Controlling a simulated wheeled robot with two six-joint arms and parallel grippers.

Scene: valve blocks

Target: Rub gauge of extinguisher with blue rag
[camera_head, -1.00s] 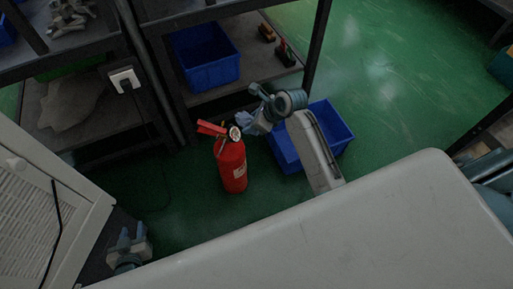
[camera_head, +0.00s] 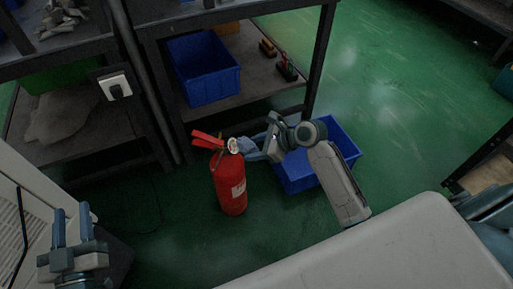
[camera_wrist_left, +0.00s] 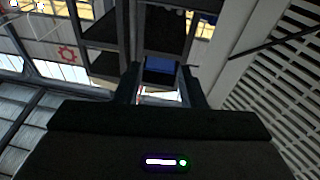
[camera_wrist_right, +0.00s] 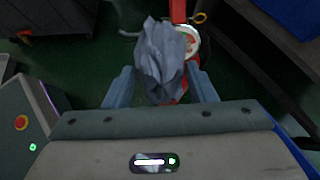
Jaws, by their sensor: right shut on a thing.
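The red extinguisher (camera_head: 229,184) stands upright on the green floor in the head view. Its round gauge (camera_head: 234,146) is at the top, beside the red handle; the gauge also shows in the right wrist view (camera_wrist_right: 191,42), partly behind the rag. My right gripper (camera_head: 262,150) is beside the extinguisher's top, shut on the crumpled blue rag (camera_wrist_right: 162,62). The rag is close to the gauge and overlaps its edge; I cannot tell whether they touch. My left gripper (camera_head: 73,226) is at the lower left, away from the extinguisher, with fingers apart and nothing between them.
A blue bin (camera_head: 342,139) stands on the floor behind my right arm. A shelf unit (camera_head: 262,82) behind the extinguisher holds another blue bin (camera_head: 205,84) and small tools. A white louvred cabinet (camera_head: 22,200) is at left. Green floor is open at the upper right.

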